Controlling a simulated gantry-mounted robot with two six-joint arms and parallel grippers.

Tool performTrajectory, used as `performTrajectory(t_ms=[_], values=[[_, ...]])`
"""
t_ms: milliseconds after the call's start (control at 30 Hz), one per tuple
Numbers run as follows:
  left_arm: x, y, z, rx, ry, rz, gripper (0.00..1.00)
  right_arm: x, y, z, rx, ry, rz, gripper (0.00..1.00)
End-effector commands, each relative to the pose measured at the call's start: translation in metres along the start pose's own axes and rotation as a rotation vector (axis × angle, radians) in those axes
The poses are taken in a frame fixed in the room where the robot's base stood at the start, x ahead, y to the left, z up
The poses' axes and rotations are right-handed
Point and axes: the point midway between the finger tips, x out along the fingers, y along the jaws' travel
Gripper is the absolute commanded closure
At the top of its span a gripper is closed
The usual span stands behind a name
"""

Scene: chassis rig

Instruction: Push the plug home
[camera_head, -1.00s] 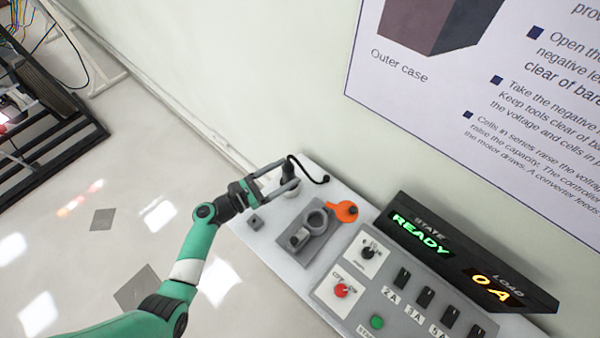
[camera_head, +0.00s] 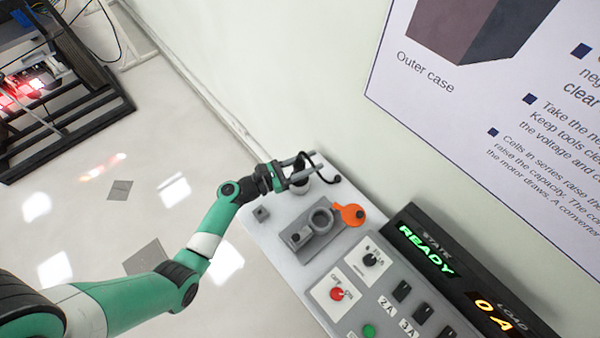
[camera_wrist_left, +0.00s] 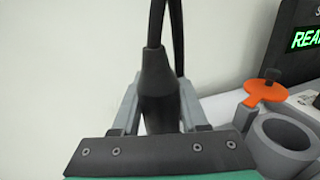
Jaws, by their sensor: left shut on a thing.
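My left gripper (camera_head: 306,168) is shut on a black plug (camera_wrist_left: 159,92). In the wrist view the plug stands upright between the fingers, with its black cable rising from the top; its lower end is hidden by the gripper. In the head view the cable (camera_head: 334,179) loops beside the fingertips. A grey ring-shaped socket (camera_head: 321,220) on a grey block is apart from the plug, and also shows in the wrist view (camera_wrist_left: 283,140). My right gripper is not in view.
An orange tab (camera_head: 350,214) sits beside the socket. A control panel (camera_head: 365,285) with knobs and switches lies nearer. A display (camera_head: 430,252) reads READY and 0 A. A small grey block (camera_head: 261,214) sits at the bench's left edge. The wall is close behind.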

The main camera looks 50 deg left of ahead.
Motion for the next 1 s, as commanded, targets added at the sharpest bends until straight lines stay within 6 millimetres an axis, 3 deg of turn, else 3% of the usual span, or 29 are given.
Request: performTrajectory(t_ms=[33, 100, 133, 633, 867, 1000], values=[[0.0, 0.0, 0.0, 0.0, 0.0, 0.0, 0.86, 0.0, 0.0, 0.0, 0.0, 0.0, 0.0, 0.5], [0.0, 0.0, 0.0, 0.0, 0.0, 0.0, 0.99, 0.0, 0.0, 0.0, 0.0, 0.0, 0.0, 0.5], [0.0, 0.0, 0.0, 0.0, 0.0, 0.0, 1.0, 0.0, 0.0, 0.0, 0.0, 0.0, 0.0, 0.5], [0.0, 0.0, 0.007, 0.001, -0.002, 0.0, 1.0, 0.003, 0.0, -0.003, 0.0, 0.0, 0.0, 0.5], [0.0, -0.001, 0.041, 0.003, -0.003, 0.0, 1.0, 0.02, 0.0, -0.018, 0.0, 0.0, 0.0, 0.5], [-0.014, -0.022, 0.069, 0.001, -0.001, -0.002, 1.0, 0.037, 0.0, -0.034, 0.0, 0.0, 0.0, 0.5]])
